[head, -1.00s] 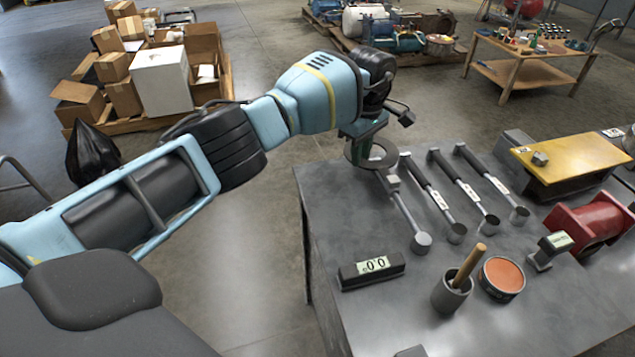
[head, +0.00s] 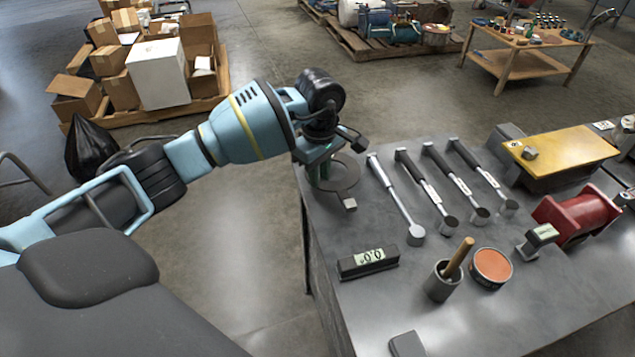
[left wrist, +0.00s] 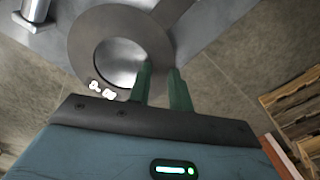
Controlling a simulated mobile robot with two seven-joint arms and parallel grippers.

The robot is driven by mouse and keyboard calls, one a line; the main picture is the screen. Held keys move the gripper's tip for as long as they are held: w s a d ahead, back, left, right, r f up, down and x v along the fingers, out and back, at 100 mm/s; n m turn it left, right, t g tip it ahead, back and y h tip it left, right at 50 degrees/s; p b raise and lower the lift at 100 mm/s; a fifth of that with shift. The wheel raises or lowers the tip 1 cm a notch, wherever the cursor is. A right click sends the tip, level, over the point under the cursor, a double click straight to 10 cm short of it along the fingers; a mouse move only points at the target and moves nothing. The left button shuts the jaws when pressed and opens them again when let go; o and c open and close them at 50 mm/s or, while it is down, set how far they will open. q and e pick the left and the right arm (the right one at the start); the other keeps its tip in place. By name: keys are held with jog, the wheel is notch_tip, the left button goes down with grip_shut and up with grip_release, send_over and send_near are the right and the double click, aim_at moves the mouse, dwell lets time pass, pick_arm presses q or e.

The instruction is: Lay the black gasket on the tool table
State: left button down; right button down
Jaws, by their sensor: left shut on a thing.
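The black gasket (head: 354,178) is a flat dark ring at the far left corner of the grey tool table (head: 375,310). My left gripper (head: 321,172) is shut on the ring's left side. In the left wrist view the gasket (left wrist: 84,45) shows between and beyond the green fingers (left wrist: 160,88), with the grey tabletop seen through its hole. I cannot tell whether the ring touches the tabletop or hangs just above it. My right gripper is not in view.
Several long-handled tools (head: 397,200) lie right of the gasket, and a small grey block (head: 349,204) lies just in front. A digital level (head: 368,263), a mug (head: 441,282) and an orange tin (head: 491,268) stand nearer.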

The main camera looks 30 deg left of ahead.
pick_arm(q)
jog(key=shift+s, duration=0.2)
jog(key=shift+f, duration=1.8)
jog(key=shift+f, duration=0.1)
jog(key=c, duration=1.3)
grip_release()
notch_tip(320, 180, up, 12)
jog(key=shift+r+p, duration=0.15)
jog(key=shift+p, duration=0.15)
